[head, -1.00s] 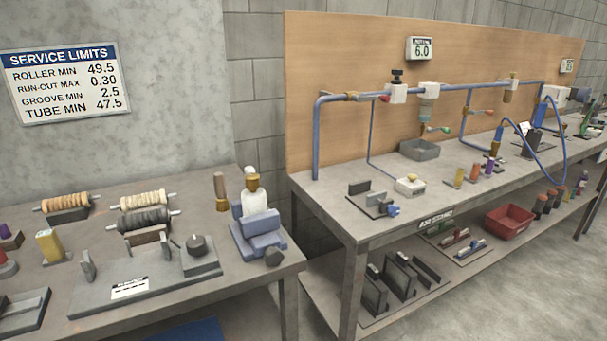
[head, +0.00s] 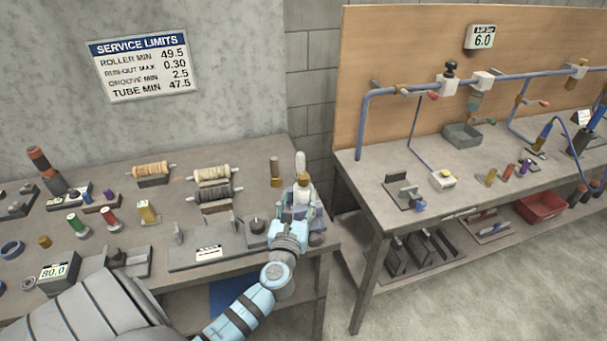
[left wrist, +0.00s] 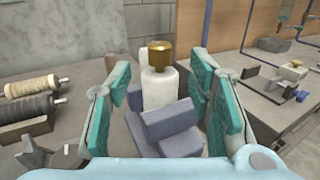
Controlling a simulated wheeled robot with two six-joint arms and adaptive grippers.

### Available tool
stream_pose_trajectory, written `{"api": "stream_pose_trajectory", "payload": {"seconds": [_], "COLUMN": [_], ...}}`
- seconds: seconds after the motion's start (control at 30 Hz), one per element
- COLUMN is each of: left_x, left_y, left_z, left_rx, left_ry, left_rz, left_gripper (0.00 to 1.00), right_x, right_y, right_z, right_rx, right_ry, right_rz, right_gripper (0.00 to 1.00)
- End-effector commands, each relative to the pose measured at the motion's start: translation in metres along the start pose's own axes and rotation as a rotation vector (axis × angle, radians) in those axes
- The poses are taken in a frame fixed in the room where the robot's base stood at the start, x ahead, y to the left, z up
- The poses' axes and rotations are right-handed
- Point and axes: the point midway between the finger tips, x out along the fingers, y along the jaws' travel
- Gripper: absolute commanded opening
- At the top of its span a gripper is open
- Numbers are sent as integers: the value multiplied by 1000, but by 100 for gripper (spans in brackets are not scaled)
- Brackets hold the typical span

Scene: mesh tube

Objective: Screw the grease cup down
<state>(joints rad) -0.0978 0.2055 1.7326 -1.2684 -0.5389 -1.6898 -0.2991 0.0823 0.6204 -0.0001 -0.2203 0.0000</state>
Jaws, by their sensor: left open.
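The grease cup has a brass cap (head: 303,178) on a white body (head: 301,194) and stands upright in a blue-grey vise (head: 318,226) at the right end of the left bench. The left wrist view shows its brass cap (left wrist: 159,56), white body (left wrist: 159,88) and the vise blocks (left wrist: 170,124). My left gripper (head: 298,205) is open at the vise. Its teal fingers (left wrist: 162,92) stand to either side of the cup, apart from the cap. Whether the fingers touch the body cannot be told. My right gripper is not in view.
A brass-based handle (head: 275,175) and a white-topped piece (head: 300,160) stand behind the cup. Worn rollers (head: 212,195) and a dark-knobbed fixture (head: 208,248) lie to the left. A gap separates this bench from the right bench (head: 360,190) with its pipe board.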

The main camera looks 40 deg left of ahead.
Motion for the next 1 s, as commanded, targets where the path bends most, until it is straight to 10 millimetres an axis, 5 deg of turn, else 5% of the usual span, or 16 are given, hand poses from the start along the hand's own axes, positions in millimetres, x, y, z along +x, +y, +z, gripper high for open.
{"api": "stream_pose_trajectory", "payload": {"seconds": [0.1,0.3,0.7,1.0], "left_x": [36,78,93,93], "left_y": [0,0,0,0], "left_z": [0,-2,-1,-1], "left_rx": [0,-2,-4,-4], "left_ry": [-2,0,2,2], "left_rz": [1,2,1,1], "left_gripper": [47,47,47,1], "right_x": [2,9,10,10], "right_y": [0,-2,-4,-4], "right_z": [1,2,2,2], "right_rx": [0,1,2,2], "right_ry": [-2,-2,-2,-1], "right_rz": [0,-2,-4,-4], "right_gripper": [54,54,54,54]}}
